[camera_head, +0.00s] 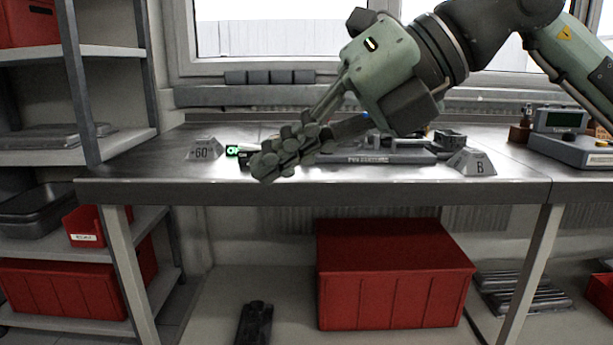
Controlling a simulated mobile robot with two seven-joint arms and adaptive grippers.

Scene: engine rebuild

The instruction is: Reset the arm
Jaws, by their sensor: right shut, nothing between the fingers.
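My right arm comes in from the upper right. My right gripper (268,162) hangs over the left part of the metal workbench (130,190), pointing down and to the left. Its ridged fingers are together with nothing held between them. A small dark device with a green light (233,151) shows just left of the fingertips; the gripper partly hides what is beside it. I cannot tell whether the fingers touch anything. My left gripper is not in view.
A grey block marked 60 (205,149) and one marked B (472,162) stand on the bench. A grey fixture (385,157) lies behind my gripper. A scale (570,148) stands at right. A red crate (395,275) sits below. Shelves (110,145) stand at left.

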